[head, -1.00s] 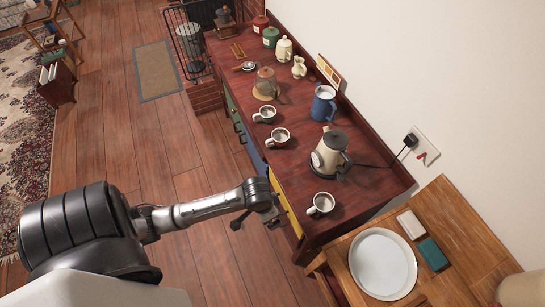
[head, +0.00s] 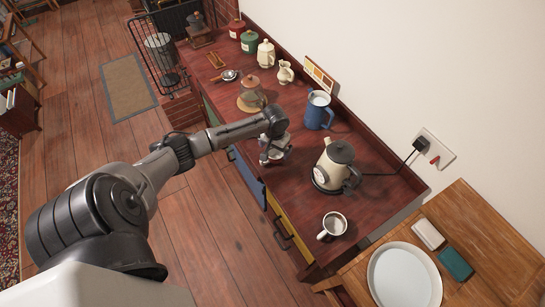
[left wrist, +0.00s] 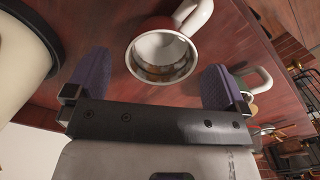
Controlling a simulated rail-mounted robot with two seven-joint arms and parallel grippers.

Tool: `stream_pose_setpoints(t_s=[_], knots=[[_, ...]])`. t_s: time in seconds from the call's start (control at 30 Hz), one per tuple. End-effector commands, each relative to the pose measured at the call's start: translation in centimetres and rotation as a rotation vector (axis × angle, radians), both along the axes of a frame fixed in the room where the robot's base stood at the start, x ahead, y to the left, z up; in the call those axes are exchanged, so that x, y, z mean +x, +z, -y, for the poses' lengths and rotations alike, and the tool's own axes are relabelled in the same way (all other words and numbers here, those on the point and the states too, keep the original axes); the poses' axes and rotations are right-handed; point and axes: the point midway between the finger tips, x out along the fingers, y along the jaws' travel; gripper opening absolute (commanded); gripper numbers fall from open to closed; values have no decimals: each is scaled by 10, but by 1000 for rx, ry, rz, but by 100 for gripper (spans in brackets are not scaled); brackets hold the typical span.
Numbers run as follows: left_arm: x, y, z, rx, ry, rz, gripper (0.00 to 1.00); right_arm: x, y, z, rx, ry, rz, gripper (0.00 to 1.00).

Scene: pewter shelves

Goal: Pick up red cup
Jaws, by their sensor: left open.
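The red cup (left wrist: 163,54) stands upright on the dark wooden counter, with a white rim, a white handle and a reddish outer wall. In the left wrist view it lies between the two purple fingers of my left gripper (left wrist: 156,72), just ahead of them. The fingers are apart and do not hold it. In the head view my left gripper (head: 272,146) is over the counter and covers most of this cup. My right gripper does not show.
A kettle (head: 336,163) stands to the right of the gripper, and a cream cup (head: 333,226) nearer the front. A blue pitcher (head: 318,110) and a glass-domed item (head: 251,95) are behind. Another cup (left wrist: 257,80) is close to one finger.

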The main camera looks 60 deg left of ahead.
Motion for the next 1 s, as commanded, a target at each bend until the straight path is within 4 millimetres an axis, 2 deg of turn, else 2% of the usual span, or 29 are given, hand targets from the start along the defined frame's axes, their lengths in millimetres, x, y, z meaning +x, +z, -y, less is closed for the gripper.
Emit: stream_pose_setpoints(t_s=[0.1,0.33,0.6,0.7,1.0], knots=[[0,-11,1,0,-2,-1,100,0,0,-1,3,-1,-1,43],[-1,-21,0,0,-2,-1,100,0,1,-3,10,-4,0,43],[-5,-56,0,0,-1,0,100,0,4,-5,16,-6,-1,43],[-5,-63,0,0,-3,0,100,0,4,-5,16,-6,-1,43],[-5,-67,0,1,-4,0,100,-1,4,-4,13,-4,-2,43]])
